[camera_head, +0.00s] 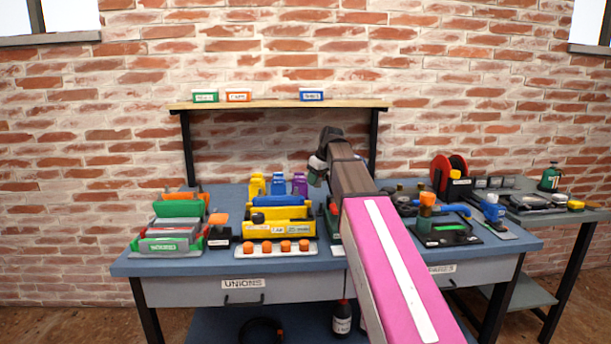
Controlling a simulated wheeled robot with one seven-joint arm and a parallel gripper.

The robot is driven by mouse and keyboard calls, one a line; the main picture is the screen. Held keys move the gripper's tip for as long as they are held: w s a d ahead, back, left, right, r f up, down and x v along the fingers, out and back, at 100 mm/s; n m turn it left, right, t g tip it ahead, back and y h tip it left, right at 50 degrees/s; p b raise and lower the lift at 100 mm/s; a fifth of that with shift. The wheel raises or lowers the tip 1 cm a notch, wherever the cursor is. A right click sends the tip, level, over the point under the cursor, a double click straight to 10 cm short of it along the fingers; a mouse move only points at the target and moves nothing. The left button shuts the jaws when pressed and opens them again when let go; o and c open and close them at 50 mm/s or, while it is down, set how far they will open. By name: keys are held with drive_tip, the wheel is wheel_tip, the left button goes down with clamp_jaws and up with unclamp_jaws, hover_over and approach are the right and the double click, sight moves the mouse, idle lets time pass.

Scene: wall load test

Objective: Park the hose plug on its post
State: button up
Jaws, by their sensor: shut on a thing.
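My arm reaches up from the bottom right over the blue bench, with my gripper (317,172) above the middle of the bench. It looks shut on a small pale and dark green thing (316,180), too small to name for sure. It is held above the bench top, left of my arm. I cannot pick out the hose plug or its post with certainty. A green cylinder with an orange top (426,204) stands at a dark tray (440,239) right of my arm, with a blue part beside it.
A shelf (275,104) spans behind. My arm hides part of the bench.

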drive_tip(key=f, duration=0.1)
drive_tip(key=w+d+f, duration=0.1)
drive_tip(key=f, duration=0.1)
drive_tip(key=d+f, duration=0.1)
drive_tip(key=shift+w+f, duration=0.3)
drive_tip(key=shift+w, duration=0.05)
drive_tip(key=shift+f, duration=0.85)
drive_tip(key=shift+f, duration=1.3)
drive_tip(key=o, duration=1.4)
drive_tip(key=shift+r, duration=0.2)
